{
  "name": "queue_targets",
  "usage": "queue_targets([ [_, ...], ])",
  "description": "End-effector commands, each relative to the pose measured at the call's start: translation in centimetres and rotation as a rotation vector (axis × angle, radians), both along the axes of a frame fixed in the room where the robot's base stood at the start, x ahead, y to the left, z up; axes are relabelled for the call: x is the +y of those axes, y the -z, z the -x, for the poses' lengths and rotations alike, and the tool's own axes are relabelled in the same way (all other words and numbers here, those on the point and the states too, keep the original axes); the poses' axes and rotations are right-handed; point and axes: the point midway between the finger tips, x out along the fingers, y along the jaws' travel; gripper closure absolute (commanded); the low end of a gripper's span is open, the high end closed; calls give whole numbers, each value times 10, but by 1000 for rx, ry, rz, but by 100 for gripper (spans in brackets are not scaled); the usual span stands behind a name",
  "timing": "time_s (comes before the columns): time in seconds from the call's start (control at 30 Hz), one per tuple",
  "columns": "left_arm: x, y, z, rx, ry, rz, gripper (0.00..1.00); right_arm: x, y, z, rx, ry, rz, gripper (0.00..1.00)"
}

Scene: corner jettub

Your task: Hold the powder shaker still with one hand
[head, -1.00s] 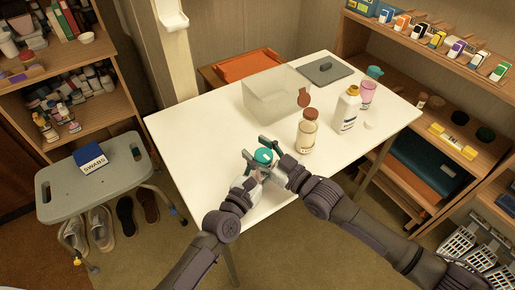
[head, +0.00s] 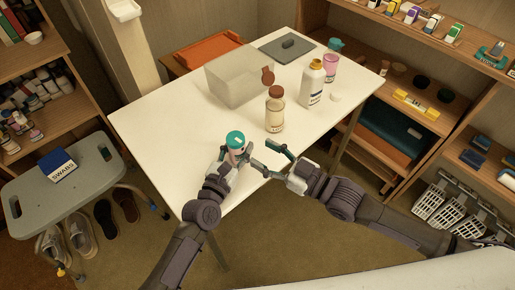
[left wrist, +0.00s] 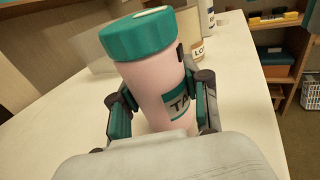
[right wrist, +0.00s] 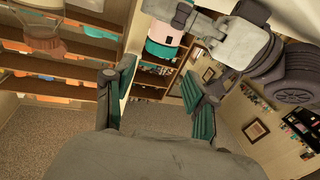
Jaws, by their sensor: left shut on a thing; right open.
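The powder shaker is a pink bottle with a teal cap (head: 235,138), at the front part of the white table. My left gripper (head: 237,156) is shut on its body, one finger on each side. In the left wrist view the shaker (left wrist: 155,75) stands nearly upright, a little tilted in the picture, its label partly hidden by a finger. I cannot tell whether its base touches the table. My right gripper (head: 268,158) is open and empty, just right of the shaker and apart from it. The right wrist view shows the shaker (right wrist: 165,42) beyond its open fingers.
A brown-capped jar (head: 275,112) stands behind my right gripper. Further back are a white bottle (head: 312,85), a pink cup-like bottle (head: 332,66), a clear bin (head: 236,80) and a grey lid (head: 287,46). The table's left part is clear. Shelves (head: 440,110) stand to the right.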

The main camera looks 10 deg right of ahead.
Motion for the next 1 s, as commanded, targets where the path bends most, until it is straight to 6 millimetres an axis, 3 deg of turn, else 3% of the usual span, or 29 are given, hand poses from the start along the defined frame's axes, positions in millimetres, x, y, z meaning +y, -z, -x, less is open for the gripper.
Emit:
queue_targets([
  [0.73, 0, 0, 0, -1, 0, 0, 94, -5, -1, -9, -1, -103, 30, 40],
  [1.0, 0, 0, 0, -1, 0, 0, 94, 31, -2, -33, -1, -106, 26, 40],
])
